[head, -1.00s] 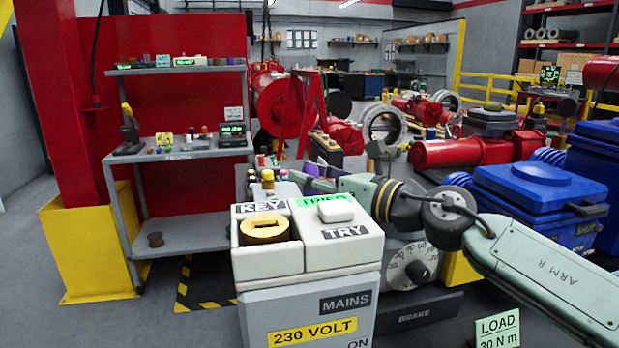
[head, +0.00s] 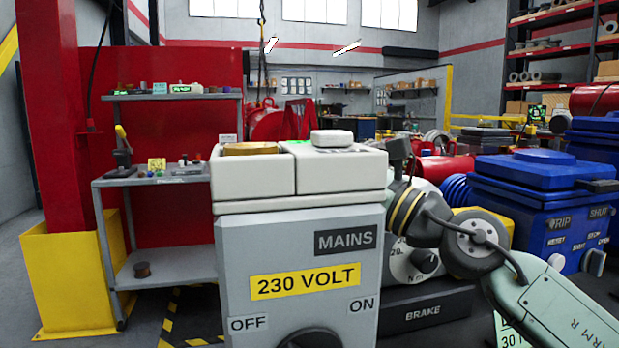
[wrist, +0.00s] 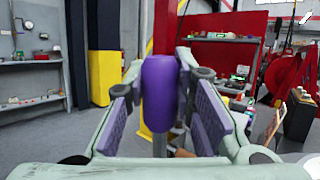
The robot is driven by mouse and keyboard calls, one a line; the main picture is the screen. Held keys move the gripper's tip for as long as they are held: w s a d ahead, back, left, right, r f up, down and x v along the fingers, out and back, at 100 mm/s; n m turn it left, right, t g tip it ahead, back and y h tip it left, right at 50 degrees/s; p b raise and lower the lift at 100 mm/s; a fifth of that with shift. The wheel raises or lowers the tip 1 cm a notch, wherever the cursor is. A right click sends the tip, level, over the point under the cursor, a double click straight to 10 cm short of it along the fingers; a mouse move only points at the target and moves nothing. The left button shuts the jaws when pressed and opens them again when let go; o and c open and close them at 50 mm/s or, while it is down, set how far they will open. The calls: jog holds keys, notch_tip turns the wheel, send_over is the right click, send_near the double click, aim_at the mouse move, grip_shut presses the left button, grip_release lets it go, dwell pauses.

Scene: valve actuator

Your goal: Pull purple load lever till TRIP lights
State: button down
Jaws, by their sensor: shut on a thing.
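The purple load lever handle (wrist: 160,88) stands upright in the middle of the wrist view. My gripper (wrist: 162,105) has its purple-padded fingers on either side of the handle and is shut on it. In the head view the handle and my gripper are hidden behind the grey mains box. The brake stand (head: 425,312), with a round N m dial (head: 418,262), is partly covered by my arm. The blue actuator (head: 535,200) at the right bears a dark TRIP label (head: 561,223); I see no lit lamp there.
The mains box (head: 300,240), with its white top, stands close in front. A grey shelf (head: 165,180) with small items and a yellow-based red post (head: 75,270) are at left. Several red machines stand behind. Floor shows between shelf and mains box.

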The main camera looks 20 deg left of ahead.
jog(key=c, duration=1.3)
grip_release()
jog(key=shift+c, duration=0.2)
jog(key=v, duration=1.2)
jog(key=shift+c, duration=0.5)
